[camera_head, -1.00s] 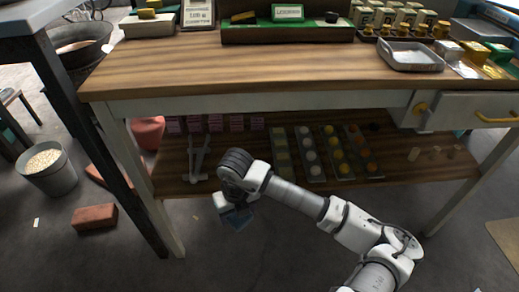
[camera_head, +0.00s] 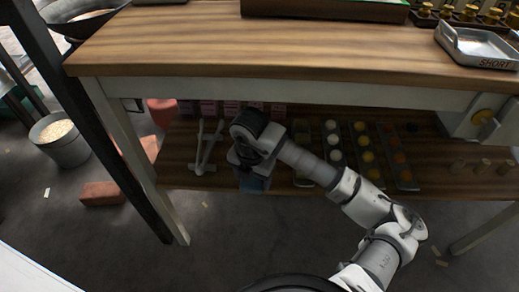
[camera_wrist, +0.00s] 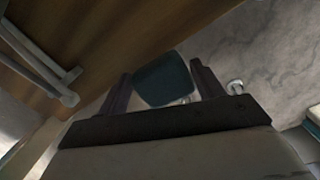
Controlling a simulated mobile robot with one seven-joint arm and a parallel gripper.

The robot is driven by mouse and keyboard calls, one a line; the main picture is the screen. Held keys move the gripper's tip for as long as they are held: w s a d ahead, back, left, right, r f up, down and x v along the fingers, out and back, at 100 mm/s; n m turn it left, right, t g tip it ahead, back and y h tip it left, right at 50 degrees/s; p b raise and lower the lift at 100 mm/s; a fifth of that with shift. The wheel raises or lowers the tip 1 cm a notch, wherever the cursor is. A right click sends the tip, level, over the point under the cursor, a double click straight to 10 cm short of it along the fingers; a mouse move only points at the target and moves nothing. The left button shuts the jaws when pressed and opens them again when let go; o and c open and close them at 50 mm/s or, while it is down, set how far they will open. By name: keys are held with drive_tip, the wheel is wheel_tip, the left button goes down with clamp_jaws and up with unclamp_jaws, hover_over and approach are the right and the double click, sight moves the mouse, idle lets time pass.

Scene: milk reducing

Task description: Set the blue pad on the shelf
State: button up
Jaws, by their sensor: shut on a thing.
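The blue pad (camera_wrist: 163,80) sits between the two fingers of my gripper (camera_wrist: 160,88) in the wrist view. My gripper is shut on it. In the head view the pad (camera_head: 254,183) hangs below my gripper (camera_head: 250,172), in front of the lower shelf's front edge. The shelf (camera_head: 178,168) is a wooden board under the workbench. In the wrist view its wooden surface (camera_wrist: 90,35) lies to the upper left, and grey floor shows beyond the pad. I cannot tell whether the pad touches the shelf edge.
A grey metal bracket (camera_head: 206,147) stands on the shelf left of my gripper. Pink boxes (camera_head: 232,108) are behind it, and trays of coloured round pieces (camera_head: 366,156) are to the right. The bench top (camera_head: 260,50) overhangs. A bench leg (camera_head: 150,180) stands at left.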

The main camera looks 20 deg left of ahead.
drive_tip(key=w+a, duration=0.1)
drive_tip(key=w, duration=0.2)
drive_tip(key=w+a, duration=0.1)
drive_tip(key=w, duration=0.3)
drive_tip(key=w+a, duration=0.1)
drive_tip(key=w, duration=0.2)
drive_tip(key=shift+w+f, duration=0.1)
drive_tip(key=shift+w, duration=0.3)
drive_tip(key=shift+f, duration=1.7)
drive_tip(key=o, duration=1.3)
drive_tip(key=shift+f, duration=0.15)
wheel_tip(320, 180, up, 8)
drive_tip(key=shift+s+p, duration=0.25)
drive_tip(key=shift+p, duration=0.05)
drive_tip(key=shift+f, duration=0.1)
